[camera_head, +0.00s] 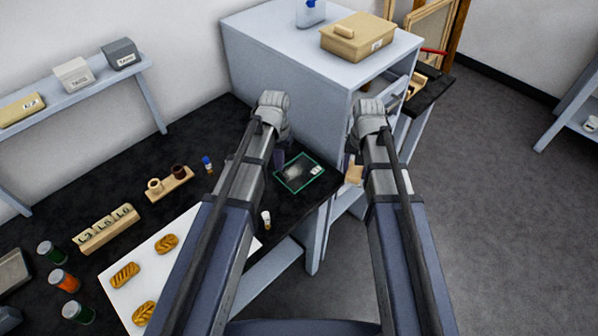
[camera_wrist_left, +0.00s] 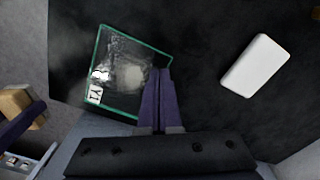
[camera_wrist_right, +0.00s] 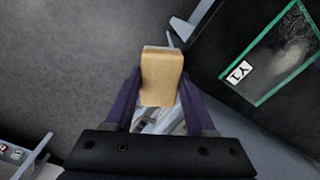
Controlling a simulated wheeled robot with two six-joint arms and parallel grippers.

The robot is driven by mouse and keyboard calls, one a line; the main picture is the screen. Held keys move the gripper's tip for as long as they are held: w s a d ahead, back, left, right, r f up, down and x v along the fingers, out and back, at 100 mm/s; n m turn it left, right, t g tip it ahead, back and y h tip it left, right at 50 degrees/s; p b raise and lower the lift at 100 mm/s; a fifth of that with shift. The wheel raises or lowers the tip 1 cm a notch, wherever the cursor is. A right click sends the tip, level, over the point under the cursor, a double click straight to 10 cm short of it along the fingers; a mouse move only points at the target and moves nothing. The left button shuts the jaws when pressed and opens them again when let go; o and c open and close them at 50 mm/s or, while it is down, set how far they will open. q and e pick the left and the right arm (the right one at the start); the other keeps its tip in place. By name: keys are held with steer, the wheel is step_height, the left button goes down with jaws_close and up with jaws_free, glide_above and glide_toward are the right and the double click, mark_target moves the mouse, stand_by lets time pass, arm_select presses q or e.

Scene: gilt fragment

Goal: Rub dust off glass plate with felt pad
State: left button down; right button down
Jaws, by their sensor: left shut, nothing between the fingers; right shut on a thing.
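The glass plate (camera_head: 291,183) has a green edge and lies on the black worktop near its right edge. A pale grey dust smear covers part of it, with a white label at one corner. The plate also shows in the left wrist view (camera_wrist_left: 112,108) and right wrist view (camera_wrist_right: 275,72). My left gripper (camera_wrist_left: 160,72) is shut and empty, its fingertips in front of the plate's edge in its wrist view. My right gripper (camera_wrist_right: 160,85) is shut on a tan block (camera_wrist_right: 162,75), apparently the felt pad, beside the plate and off the worktop's edge.
A white block (camera_wrist_left: 255,66) lies on the worktop in the left wrist view. A grey cabinet (camera_head: 285,75) carrying a tan box (camera_head: 357,42) stands behind. Pastries (camera_head: 125,275) lie on a white board at left.

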arm_select(q)
steer(key=shift+f+b, duration=0.65)
arm_select(e)
steer(key=shift+f, duration=0.65)
arm_select(q)
steer(key=shift+r, duration=0.15)
arm_select(e)
steer(key=shift+r, duration=0.15)
